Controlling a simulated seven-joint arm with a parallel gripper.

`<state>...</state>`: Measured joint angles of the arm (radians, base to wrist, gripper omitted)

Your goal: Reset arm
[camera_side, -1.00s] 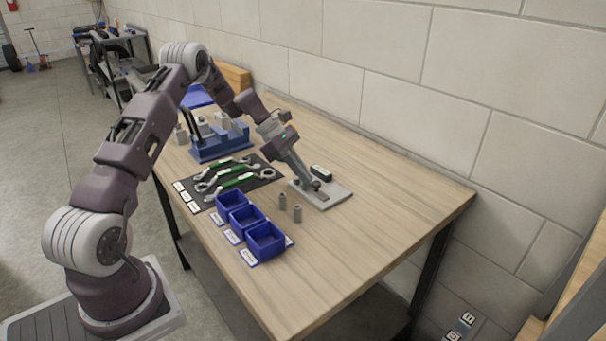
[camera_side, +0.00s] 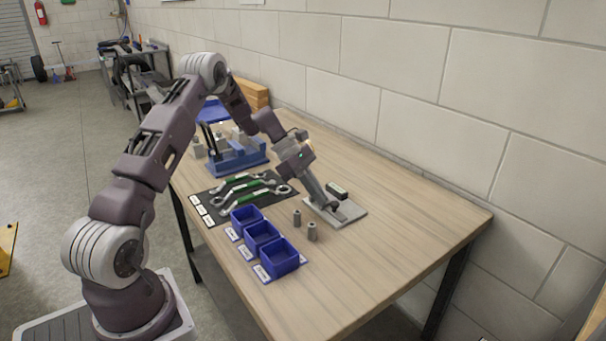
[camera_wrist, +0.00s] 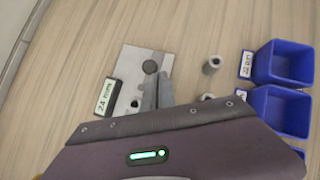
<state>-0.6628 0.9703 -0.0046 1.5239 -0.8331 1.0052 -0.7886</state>
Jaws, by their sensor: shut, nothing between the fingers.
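My arm reaches over the wooden table, bent downward. My gripper (camera_side: 330,205) points down at the light grey plate (camera_side: 352,214) on the right part of the table. Its fingers are together with nothing between them. A black block labelled "24 mm" (camera_wrist: 106,98) stands at the plate's edge. My wrist body hides the lower part of the wrist view.
Two small grey cylinders (camera_side: 312,232) stand beside the plate. Several blue bins (camera_side: 282,262) line the front edge. Green-handled wrenches (camera_side: 240,190) lie on a black mat (camera_side: 213,210), with a blue holder (camera_side: 240,160) behind. The table's right end is clear. A block wall (camera_side: 420,90) runs along the back.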

